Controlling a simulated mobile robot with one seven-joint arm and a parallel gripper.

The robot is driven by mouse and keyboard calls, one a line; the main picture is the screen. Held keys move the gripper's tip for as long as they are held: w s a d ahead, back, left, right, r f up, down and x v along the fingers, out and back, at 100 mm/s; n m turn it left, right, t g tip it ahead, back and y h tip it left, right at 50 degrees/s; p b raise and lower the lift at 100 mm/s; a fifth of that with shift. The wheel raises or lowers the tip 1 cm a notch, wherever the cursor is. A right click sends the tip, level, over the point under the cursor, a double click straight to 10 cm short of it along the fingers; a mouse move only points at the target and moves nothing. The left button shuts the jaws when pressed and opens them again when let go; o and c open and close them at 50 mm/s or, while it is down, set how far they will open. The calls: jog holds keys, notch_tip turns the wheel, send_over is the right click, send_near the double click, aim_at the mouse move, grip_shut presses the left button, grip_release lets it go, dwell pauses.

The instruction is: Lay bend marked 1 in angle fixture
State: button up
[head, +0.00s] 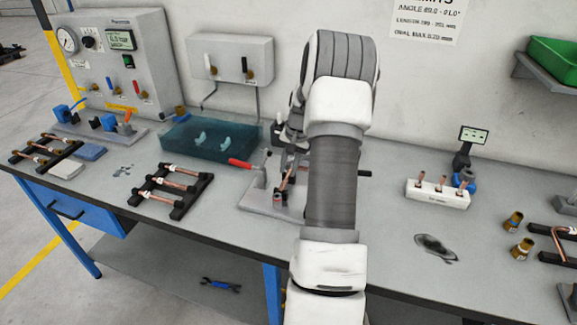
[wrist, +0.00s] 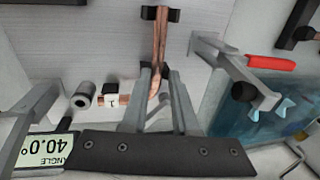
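A copper tube (wrist: 158,50) in the wrist view runs down from a dark rest at the top to between my fingers. A white tag marked 1 (wrist: 112,101) has short copper ends beside it; whether it joins that tube is unclear. My gripper (wrist: 161,78) has one finger on each side of the tube, and any gap is too small to judge. The angle fixture appears to be the pale plate (head: 252,199) with a red-handled clamp (wrist: 275,63). A display (wrist: 46,150) reads ANGLE 40.0°. My arm hides much of the fixture in the head view.
A blue-green bin (head: 200,148) stands close behind left. A dark rack (head: 172,190) with tagged tubes lies left. A white block (head: 437,195) holds upright tubes right; brass fittings (head: 514,222) stand farther right. The front bench between the dark rack and fixture is bare.

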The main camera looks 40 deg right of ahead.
jog(key=shift+s+f, duration=0.55)
jog(key=shift+f, duration=0.1)
jog(key=shift+d+r, duration=0.15)
jog(key=shift+r, duration=0.15)
notch_tip(320, 180, up, 18)
jog(key=s, duration=0.2)
jog(key=shift+d, duration=0.4)
jog(key=shift+w, duration=0.1)
